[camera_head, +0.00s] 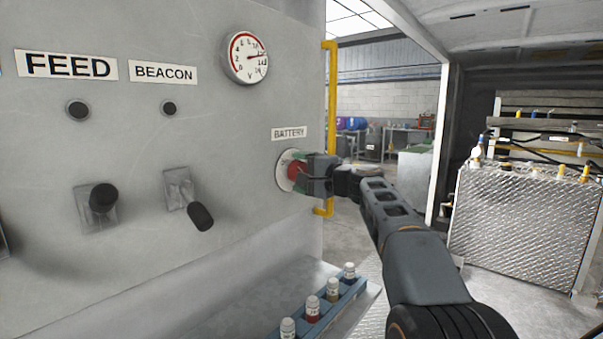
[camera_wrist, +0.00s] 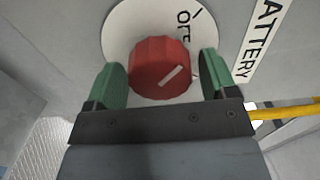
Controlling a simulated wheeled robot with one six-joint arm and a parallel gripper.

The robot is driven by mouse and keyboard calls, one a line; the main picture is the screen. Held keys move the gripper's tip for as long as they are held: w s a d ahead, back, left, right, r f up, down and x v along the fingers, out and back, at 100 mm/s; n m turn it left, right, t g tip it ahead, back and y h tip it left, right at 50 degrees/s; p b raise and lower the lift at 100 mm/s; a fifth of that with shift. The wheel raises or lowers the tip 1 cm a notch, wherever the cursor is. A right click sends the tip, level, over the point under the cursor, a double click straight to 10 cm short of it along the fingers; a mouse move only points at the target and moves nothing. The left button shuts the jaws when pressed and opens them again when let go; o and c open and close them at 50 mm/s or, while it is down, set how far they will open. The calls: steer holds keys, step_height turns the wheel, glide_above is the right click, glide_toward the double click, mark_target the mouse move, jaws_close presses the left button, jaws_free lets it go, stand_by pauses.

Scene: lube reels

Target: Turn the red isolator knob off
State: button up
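The red isolator knob (camera_wrist: 160,68) sits on a round white plate (camera_wrist: 117,25) on the grey panel, beside the BATTERY label (camera_wrist: 262,38). A light pointer mark on the knob's face lies diagonally, and part of the lettering on the plate shows above it. In the head view the knob (camera_head: 296,171) is partly covered by my gripper (camera_head: 304,168). In the wrist view my gripper's green fingers (camera_wrist: 163,80) stand on either side of the knob. A gap shows between the knob and the right finger; the left finger is very close, and contact is unclear.
The panel also carries a FEED switch (camera_head: 103,199), a BEACON switch (camera_head: 200,215) and a gauge (camera_head: 247,57). A yellow rail (camera_head: 331,110) runs along the panel's right edge. A blue rack (camera_head: 336,307) with several small bottles stands below. The doorway lies to the right.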

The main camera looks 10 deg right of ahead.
steer(key=shift+o, duration=0.2)
steer(key=v, duration=1.3)
steer(key=shift+s+d+b, duration=0.25)
steer(key=shift+s+b, duration=0.05)
steer(key=shift+b, duration=0.15)
steer(key=s+a+f+n+g+h+p, duration=0.45)
steer(key=s+a+f+g+p, duration=0.4)
steer(key=p, duration=0.45)
steer(key=s+f+n+g+h+p, duration=0.2)
steer(key=s+n+h+p, duration=0.3)
steer(key=s+p, duration=0.4)
steer(key=s+f+n, duration=0.1)
steer(key=s, duration=0.1)
steer(key=shift+s+a+f+h, duration=0.25)
steer(key=shift+s+h, duration=0.1)
steer(key=shift+s, duration=0.05)
steer(key=shift+g, duration=0.25)
